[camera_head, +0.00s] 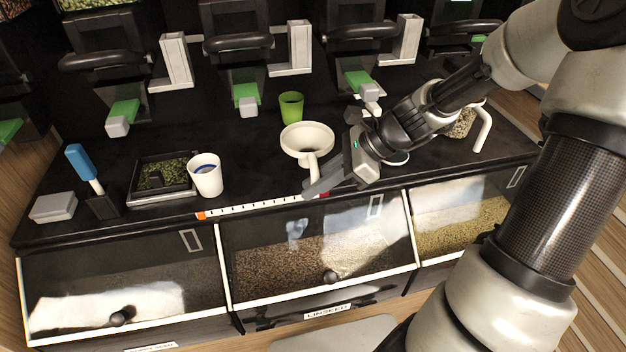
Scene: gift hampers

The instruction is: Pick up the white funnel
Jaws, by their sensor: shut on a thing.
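The white funnel (307,139) is on the right of centre of the black counter, its wide mouth facing up and its narrow stem (313,163) pointing down. My gripper (316,184) reaches in from the right, and its fingers are shut on the stem below the cone. The fingertips partly hide the lower end of the stem. I cannot tell whether the funnel touches the counter or hangs just above it.
A green cup (291,106) stands right behind the funnel. A white cup (206,176) and a black tray (135,196) of green bits are to the left. A striped ruler strip (255,208) lies at the front edge, above clear-lidded bins (322,262). Dispensers line the back.

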